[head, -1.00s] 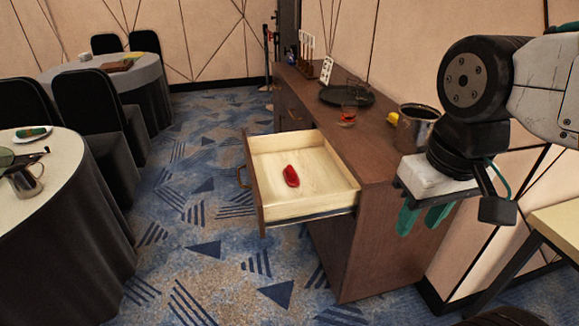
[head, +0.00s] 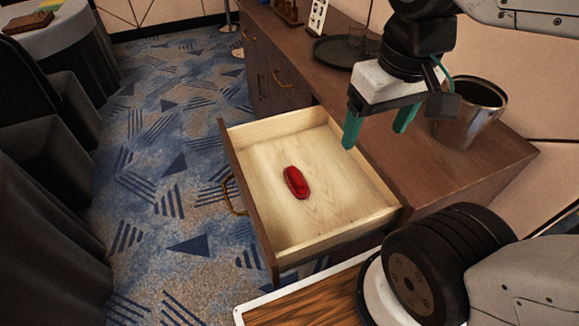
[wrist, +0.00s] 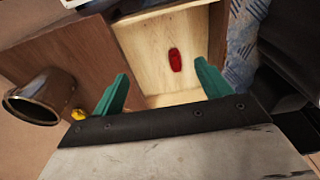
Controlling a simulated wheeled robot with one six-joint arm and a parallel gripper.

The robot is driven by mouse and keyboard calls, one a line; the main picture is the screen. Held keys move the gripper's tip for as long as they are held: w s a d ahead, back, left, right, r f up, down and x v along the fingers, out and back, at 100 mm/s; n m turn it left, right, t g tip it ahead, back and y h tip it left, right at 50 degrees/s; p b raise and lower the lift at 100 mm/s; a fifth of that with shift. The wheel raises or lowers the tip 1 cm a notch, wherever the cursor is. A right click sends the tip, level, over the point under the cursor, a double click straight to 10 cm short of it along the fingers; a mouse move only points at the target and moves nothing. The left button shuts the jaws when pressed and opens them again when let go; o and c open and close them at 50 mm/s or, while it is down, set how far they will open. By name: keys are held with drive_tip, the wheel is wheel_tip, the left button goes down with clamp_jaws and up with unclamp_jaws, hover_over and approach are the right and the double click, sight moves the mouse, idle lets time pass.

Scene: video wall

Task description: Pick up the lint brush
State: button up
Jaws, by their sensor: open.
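The lint brush looks like a small red oblong object (head: 296,182) lying on the pale wooden floor of an open drawer (head: 262,233). It also shows in the wrist view (wrist: 175,60), beyond and between my fingertips. My gripper (head: 378,132) has two green fingers, spread apart and empty. In the head view it hangs above the right side of the drawer and the cabinet top, higher than the red object and to its right. In the wrist view my gripper (wrist: 160,88) faces the drawer, and nothing covers the red object.
The brown cabinet (head: 400,160) bears a metal pot (head: 470,112) to the right of my gripper and a dark round tray (head: 335,52) further back. A yellow item (wrist: 78,114) sits near the pot. Dark chairs stand at left. Carpet lies clear left of the drawer.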

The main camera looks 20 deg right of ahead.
drive_tip(key=w+f, duration=0.4)
drive_tip(key=w, duration=0.4)
drive_tip(key=g, duration=0.1)
hover_over(297, 174)
drive_tip(key=f, duration=2.3)
drive_tip(key=shift+s+d, duration=0.2)
drive_tip(key=shift+s, duration=0.05)
drive_tip(key=shift+w+a+f, duration=0.15)
drive_tip(key=shift+f, duration=2)
drive_tip(key=shift+w+a+f, duration=0.1)
drive_tip(key=shift+w+f, duration=0.05)
drive_tip(key=shift+f, duration=2)
drive_tip(key=c, duration=1.2)
wheel_tip(297, 174, up, 10)
drive_tip(key=shift+r, duration=0.1)
